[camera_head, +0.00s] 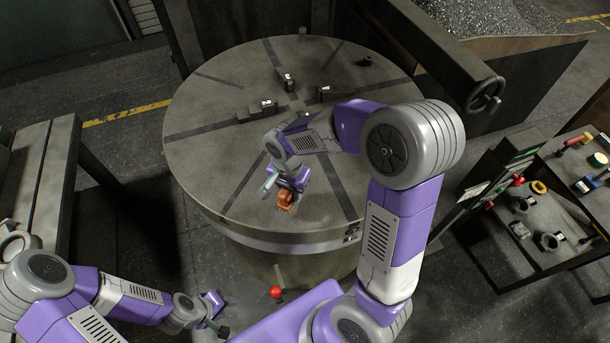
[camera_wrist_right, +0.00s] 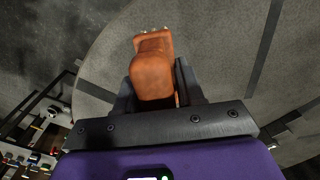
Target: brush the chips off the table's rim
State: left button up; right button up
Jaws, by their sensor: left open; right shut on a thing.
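The round grey table (camera_head: 225,180) with dark radial slots fills the middle of the head view. My right gripper (camera_head: 284,187) is over its near part, shut on an orange-brown brush (camera_head: 286,200). In the right wrist view the brush (camera_wrist_right: 153,68) sits between the two dark fingers, with the table's surface and curved edge (camera_wrist_right: 100,75) behind it. I cannot tell whether the brush touches the table. Chips cannot be made out on the rim. My left gripper (camera_head: 214,314) is open and empty, low in the head view, in front of the table.
Several dark clamp blocks (camera_head: 290,82) stand on the table's far half. A handwheel (camera_head: 485,95) is at the back right, by a bin of grey chips (camera_head: 490,30). A tool cart (camera_head: 545,230) stands right and a bench (camera_head: 50,170) left. A red-knobbed lever (camera_head: 276,291) is in front.

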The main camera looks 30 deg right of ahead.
jog(key=shift+r+p, duration=1)
jog(key=shift+r, duration=0.5)
